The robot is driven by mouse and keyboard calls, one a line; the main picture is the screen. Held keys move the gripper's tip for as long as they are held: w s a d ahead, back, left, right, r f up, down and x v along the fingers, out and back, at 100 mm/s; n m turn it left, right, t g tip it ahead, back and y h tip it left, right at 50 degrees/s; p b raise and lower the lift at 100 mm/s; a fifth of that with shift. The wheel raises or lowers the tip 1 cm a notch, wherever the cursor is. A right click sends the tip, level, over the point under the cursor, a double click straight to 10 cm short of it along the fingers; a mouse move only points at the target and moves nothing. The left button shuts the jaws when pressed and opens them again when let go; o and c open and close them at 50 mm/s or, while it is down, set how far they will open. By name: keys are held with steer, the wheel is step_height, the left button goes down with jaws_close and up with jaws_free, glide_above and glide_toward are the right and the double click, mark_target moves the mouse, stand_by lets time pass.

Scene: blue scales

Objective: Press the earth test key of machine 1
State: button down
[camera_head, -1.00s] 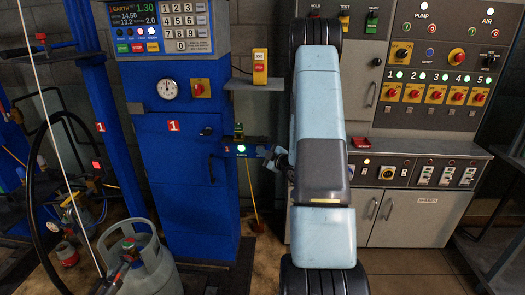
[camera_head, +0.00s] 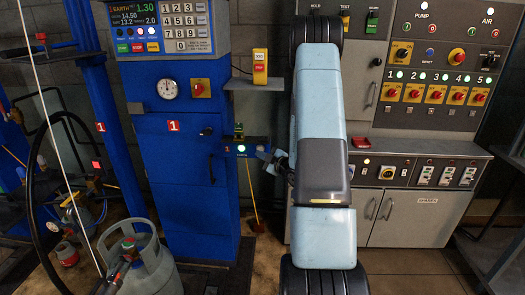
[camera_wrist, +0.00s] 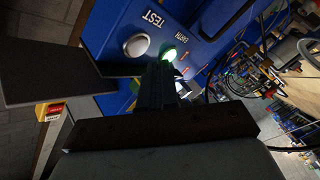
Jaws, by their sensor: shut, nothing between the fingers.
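Machine 1 (camera_head: 175,190) is the tall blue cabinet marked 1, left of my arm in the head view. A small blue earth test box (camera_head: 228,149) with a lit lamp sticks out at its right side. In the wrist view the box face (camera_wrist: 200,50) carries a silver round key (camera_wrist: 136,45) by the word TEST and a glowing green lamp (camera_wrist: 170,54) by the word EARTH. My gripper (camera_wrist: 160,68) is shut and empty, its dark tips close below the key and lamp. I cannot tell whether they touch the box. In the head view my gripper (camera_head: 266,154) is at the box's right end.
A yellow-and-red pendant (camera_head: 260,68) stands on a grey shelf (camera_head: 255,86) above the box. A grey gas cylinder (camera_head: 145,262) stands at the lower left. A grey control cabinet (camera_head: 430,120) fills the right side behind my arm.

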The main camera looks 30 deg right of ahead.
steer(key=s+a, duration=0.2)
steer(key=s, duration=0.1)
steer(key=shift+s+a, duration=0.2)
steer(key=shift+s, duration=0.1)
stand_by(0.6)
steer(key=s+a+r+m+g+h, duration=0.2)
steer(key=a+r+m+g+h, duration=0.1)
steer(key=r, duration=0.6)
steer(key=s+a+r+m+g+h, duration=0.2)
steer(key=a+r+m+g+h, duration=0.15)
steer(key=r, duration=0.65)
steer(key=s+a+r+m+g+y, duration=0.1)
steer(key=s+a, duration=0.3)
steer(key=s, duration=0.5)
steer(key=s+a+r+m+g+y, duration=0.1)
steer(key=s+a+r, duration=0.3)
steer(key=s, duration=0.5)
steer(key=s+a+r+m+g+y, duration=0.1)
steer(key=s+a+r+m+g, duration=0.1)
steer(key=s+a, duration=0.3)
steer(key=s+m, duration=0.1)
steer(key=s, duration=0.3)
steer(key=shift+s+r+m+g, duration=0.35)
steer(key=shift+s, duration=0.05)
